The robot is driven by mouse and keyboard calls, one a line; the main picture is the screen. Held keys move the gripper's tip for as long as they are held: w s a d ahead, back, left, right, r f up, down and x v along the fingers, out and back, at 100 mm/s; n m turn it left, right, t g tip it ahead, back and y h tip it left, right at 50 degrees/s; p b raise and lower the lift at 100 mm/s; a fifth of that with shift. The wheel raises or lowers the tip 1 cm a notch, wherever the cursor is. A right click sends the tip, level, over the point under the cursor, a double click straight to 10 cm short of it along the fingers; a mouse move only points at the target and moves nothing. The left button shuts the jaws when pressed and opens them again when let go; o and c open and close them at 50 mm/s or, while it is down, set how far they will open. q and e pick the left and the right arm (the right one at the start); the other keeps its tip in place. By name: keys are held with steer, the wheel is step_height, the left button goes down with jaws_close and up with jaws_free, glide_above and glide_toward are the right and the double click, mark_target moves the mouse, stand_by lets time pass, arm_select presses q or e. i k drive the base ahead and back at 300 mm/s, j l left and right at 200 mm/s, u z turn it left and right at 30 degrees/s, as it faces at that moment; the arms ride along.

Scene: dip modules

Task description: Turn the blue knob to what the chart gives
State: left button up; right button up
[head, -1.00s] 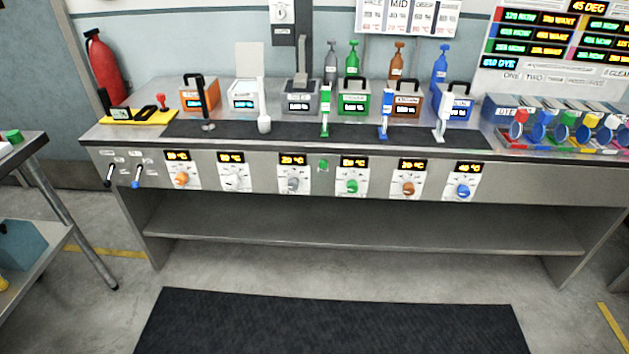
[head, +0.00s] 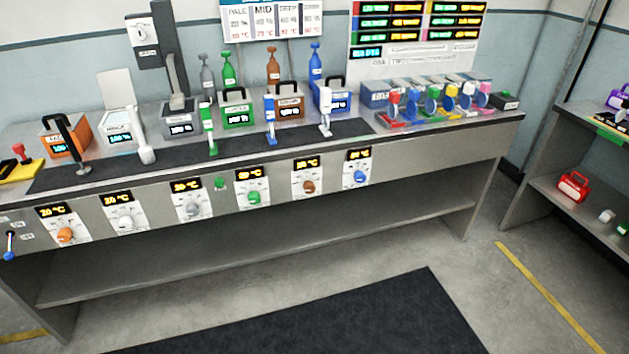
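The blue knob (head: 360,177) is at the right end of the row of knobs on the bench's front panel. The small display (head: 359,155) above it shows an orange reading too small to be sure of. Neither of my grippers is in view.
Orange (head: 65,236), white (head: 126,223), grey (head: 193,210), green (head: 254,197) and brown (head: 308,187) knobs sit left of the blue one. Coloured tanks stand on the bench (head: 440,128). A dark floor mat (head: 330,315) lies in front; a shelf unit (head: 560,200) stands right.

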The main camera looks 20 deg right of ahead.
mark_target(360, 176)
steer(key=i+l, duration=0.15)
steer(key=l, duration=0.25)
steer(key=i+l, duration=0.15)
steer(key=l, duration=0.25)
steer(key=i+l, duration=0.15)
steer(key=l, duration=0.25)
steer(key=i+l, duration=0.15)
steer(key=l, duration=0.25)
steer(key=i+l, duration=0.15)
steer(key=l, duration=0.25)
